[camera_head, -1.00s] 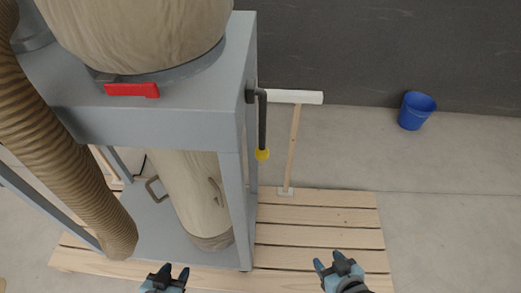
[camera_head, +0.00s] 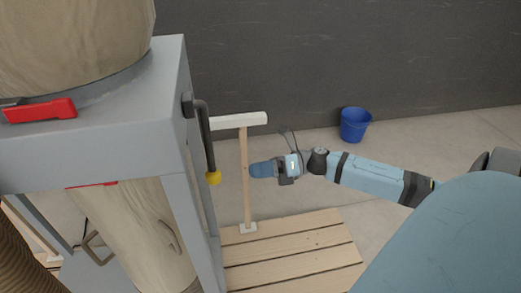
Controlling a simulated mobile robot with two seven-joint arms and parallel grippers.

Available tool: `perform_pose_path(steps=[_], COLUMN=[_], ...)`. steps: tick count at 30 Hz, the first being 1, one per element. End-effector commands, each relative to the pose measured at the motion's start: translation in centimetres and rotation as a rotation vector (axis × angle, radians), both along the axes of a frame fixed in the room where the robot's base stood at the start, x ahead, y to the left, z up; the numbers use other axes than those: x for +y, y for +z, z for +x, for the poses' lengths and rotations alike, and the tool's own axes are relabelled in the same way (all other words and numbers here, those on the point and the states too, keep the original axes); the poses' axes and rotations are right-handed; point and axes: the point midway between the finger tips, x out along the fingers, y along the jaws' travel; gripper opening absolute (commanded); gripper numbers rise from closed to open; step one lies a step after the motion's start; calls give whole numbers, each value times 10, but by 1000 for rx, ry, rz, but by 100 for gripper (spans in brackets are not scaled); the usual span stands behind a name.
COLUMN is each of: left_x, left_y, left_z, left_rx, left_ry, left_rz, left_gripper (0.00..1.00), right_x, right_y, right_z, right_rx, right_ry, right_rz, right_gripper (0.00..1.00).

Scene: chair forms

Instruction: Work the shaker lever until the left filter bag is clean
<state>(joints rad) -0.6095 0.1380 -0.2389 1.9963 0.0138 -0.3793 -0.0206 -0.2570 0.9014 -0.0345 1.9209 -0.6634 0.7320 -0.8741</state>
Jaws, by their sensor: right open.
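The shaker lever (camera_head: 205,135) is a dark bent rod on the right side of the grey frame (camera_head: 120,115). It hangs nearly straight down and ends in a yellow knob (camera_head: 213,178). My right gripper (camera_head: 254,170) is to the right of the knob, pointing left, apart from it and empty; its fingers show side-on. A beige filter bag (camera_head: 75,45) stands on top of the frame, cut off by the picture edge; I cannot tell whether it is the left one. A lower beige bag (camera_head: 135,235) hangs inside the frame. My left gripper is out of view.
A wooden post with a white crossbar (camera_head: 240,120) stands behind the lever, close to my right gripper. A wooden pallet (camera_head: 290,255) lies below. A red clamp latch (camera_head: 40,110) is on the frame. A blue bucket (camera_head: 355,125) stands by the dark wall.

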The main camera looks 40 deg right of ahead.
Motion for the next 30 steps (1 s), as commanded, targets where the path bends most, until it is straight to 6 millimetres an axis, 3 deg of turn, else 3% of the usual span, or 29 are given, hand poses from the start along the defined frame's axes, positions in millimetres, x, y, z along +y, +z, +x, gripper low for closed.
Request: perform_pose_path(steps=[11,18,30], left_x=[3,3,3], left_y=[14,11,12], left_z=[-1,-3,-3], left_rx=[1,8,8], left_ry=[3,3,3], left_rz=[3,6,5], left_gripper=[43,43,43], right_x=[57,87,98], right_y=[5,2,0], right_z=[35,53,60], right_rx=[-2,1,4], right_ry=[-2,-3,-4], right_rz=[6,7,7], right_gripper=[68,68,68])
